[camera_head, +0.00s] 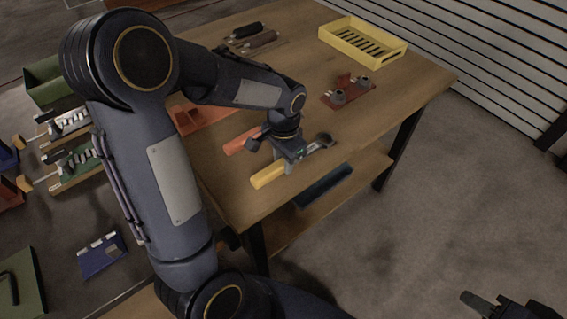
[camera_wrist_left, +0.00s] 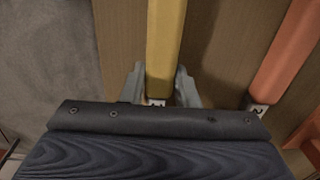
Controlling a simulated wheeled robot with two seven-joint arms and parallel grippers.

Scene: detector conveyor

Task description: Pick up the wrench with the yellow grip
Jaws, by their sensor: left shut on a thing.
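The wrench with the yellow grip (camera_head: 268,175) lies near the front edge of the wooden table in the head view, its grey head pointing right. Its yellow grip (camera_wrist_left: 166,45) runs up the middle of the left wrist view. My left gripper (camera_head: 291,153) is over the wrench, and its two fingers (camera_wrist_left: 160,92) are shut on it where the grip ends. The wrench appears at table height; I cannot tell whether it touches the top. My right gripper (camera_head: 490,305) is at the bottom right of the head view, away from the table; its finger gap is unclear.
An orange-red handled tool (camera_head: 240,141) lies beside the wrench and shows in the left wrist view (camera_wrist_left: 290,45). A yellow slotted tray (camera_head: 362,43) and a red plate with grey parts (camera_head: 349,92) stand farther back. Dark-handled tools (camera_head: 258,40) lie at the far left.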

